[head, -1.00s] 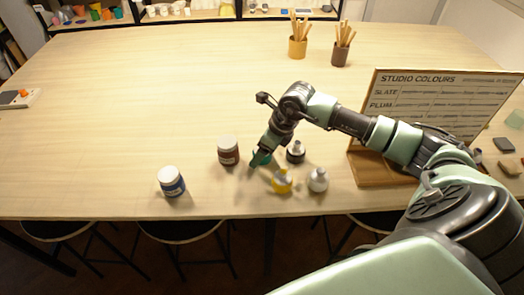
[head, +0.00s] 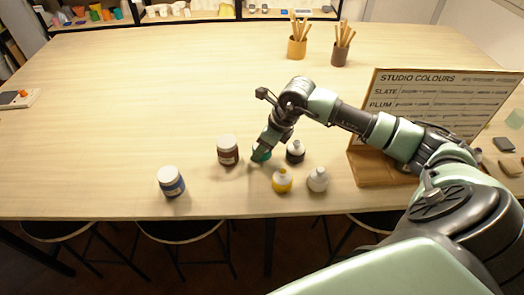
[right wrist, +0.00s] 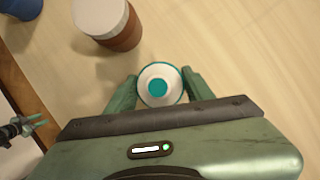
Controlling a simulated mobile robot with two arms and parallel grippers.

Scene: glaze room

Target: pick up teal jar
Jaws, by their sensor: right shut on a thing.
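The teal jar (head: 261,153) stands on the table in the head view, partly hidden by my right gripper (head: 262,148). In the right wrist view the jar (right wrist: 159,85) shows from above, with a white top and a teal centre. It sits between the two green fingers of my right gripper (right wrist: 160,90), which is shut on it. The jar looks upright; I cannot tell whether it touches the table.
A brown jar (head: 227,150) stands close on the left, also in the right wrist view (right wrist: 107,24). A black bottle (head: 295,152), yellow bottle (head: 282,180) and white bottle (head: 318,179) stand right and front. A blue jar (head: 171,181) is further left. A signboard (head: 430,115) stands at right.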

